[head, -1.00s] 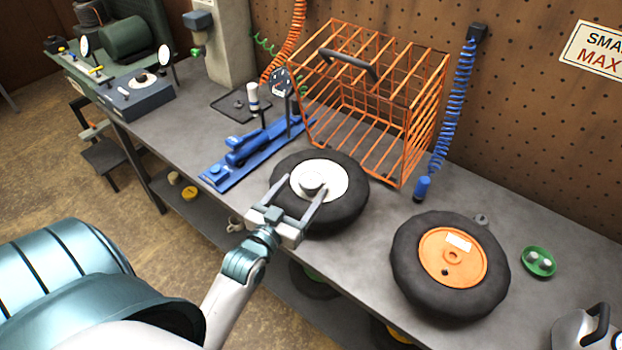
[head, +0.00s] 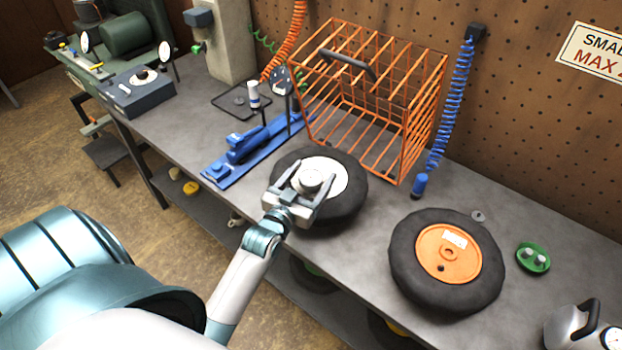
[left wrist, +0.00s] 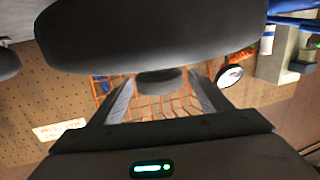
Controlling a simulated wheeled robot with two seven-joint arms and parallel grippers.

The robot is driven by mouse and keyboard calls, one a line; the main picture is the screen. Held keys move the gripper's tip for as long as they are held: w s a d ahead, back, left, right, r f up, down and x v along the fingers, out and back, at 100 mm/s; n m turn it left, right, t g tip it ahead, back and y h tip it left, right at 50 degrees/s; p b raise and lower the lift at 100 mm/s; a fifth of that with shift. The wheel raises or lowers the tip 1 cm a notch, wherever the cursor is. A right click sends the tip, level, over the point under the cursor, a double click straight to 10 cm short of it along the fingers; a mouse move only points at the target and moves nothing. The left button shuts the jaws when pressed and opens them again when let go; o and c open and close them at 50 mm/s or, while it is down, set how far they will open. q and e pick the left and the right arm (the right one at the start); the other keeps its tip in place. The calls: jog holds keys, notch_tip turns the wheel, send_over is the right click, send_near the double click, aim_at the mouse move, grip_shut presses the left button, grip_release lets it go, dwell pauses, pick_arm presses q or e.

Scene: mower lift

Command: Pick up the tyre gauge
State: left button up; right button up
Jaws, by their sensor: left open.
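A wheel with a black tyre (head: 347,205) and a white hub lies flat on the workbench. A round grey piece (head: 310,180) stands on its hub; it may be the tyre gauge, but I cannot tell. My left gripper (head: 312,174) is open over this wheel, with its fingers on either side of the grey piece. In the left wrist view, a dark round piece (left wrist: 160,80) shows between the two open fingers (left wrist: 161,84), with no clear contact. My right gripper is not in view.
A second wheel with an orange hub (head: 462,265) lies to the right, near a green dish (head: 533,258). An orange wire cage (head: 404,128) stands behind. A blue lift (head: 240,150) is at left. A grey canister with a dial (head: 575,328) is at the bottom right.

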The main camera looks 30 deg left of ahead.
aim_at(316, 170)
pick_arm(q)
jog(key=w, duration=0.2)
jog(key=w+p, duration=0.1)
jog(key=shift+a+f, duration=0.2)
jog(key=shift+a, duration=0.05)
jog(key=shift+w+f, duration=0.2)
jog(key=shift+w, duration=0.15)
